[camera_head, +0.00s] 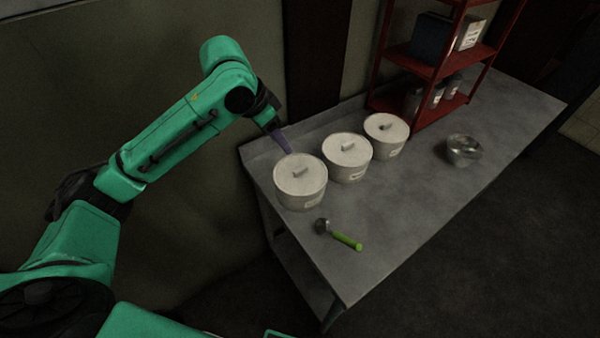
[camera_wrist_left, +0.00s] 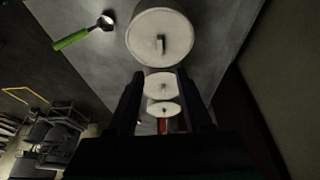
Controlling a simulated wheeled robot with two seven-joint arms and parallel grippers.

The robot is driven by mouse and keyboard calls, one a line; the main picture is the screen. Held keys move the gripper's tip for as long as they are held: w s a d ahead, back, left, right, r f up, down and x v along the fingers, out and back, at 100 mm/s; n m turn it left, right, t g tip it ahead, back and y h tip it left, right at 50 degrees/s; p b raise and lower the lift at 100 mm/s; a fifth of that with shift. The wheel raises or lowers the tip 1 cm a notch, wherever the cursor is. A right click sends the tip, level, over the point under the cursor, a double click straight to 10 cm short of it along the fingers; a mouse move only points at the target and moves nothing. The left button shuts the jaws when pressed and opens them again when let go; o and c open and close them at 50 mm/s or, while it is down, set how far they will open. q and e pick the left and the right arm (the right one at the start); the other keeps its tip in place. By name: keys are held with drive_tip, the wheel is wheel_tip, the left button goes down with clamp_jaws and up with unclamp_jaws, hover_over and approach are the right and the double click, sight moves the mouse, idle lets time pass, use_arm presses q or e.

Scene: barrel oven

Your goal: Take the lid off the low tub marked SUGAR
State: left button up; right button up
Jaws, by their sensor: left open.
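Three low pale tubs with lids stand in a row on the grey table: a near tub (camera_head: 301,190), a middle tub (camera_head: 347,160) and a far tub (camera_head: 388,140). Each lid has a small bar handle and each tub a small label, too small to read, so I cannot tell which is SUGAR. My left gripper (camera_head: 284,145) is open and empty, just behind and above the near tub. In the left wrist view its dark fingers (camera_wrist_left: 161,76) stand apart, with the near tub's lid (camera_wrist_left: 160,30) beyond their tips. My right gripper is out of view.
A scoop with a green handle (camera_head: 346,241) lies in front of the near tub. A metal bowl (camera_head: 464,151) stands to the right. A red shelf (camera_head: 433,68) with boxes and jars stands behind. The table's front right part is bare.

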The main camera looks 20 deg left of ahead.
sight(300, 168)
use_arm(q)
drive_tip(key=p+x, duration=0.4)
drive_tip(key=x, duration=0.9)
drive_tip(key=shift+w+f, duration=0.1)
drive_tip(key=shift+f, duration=0.3)
drive_tip(key=shift+w+d+f, duration=0.1)
drive_tip(key=shift+f, duration=0.15)
drive_tip(key=c, duration=0.7)
clamp_jaws()
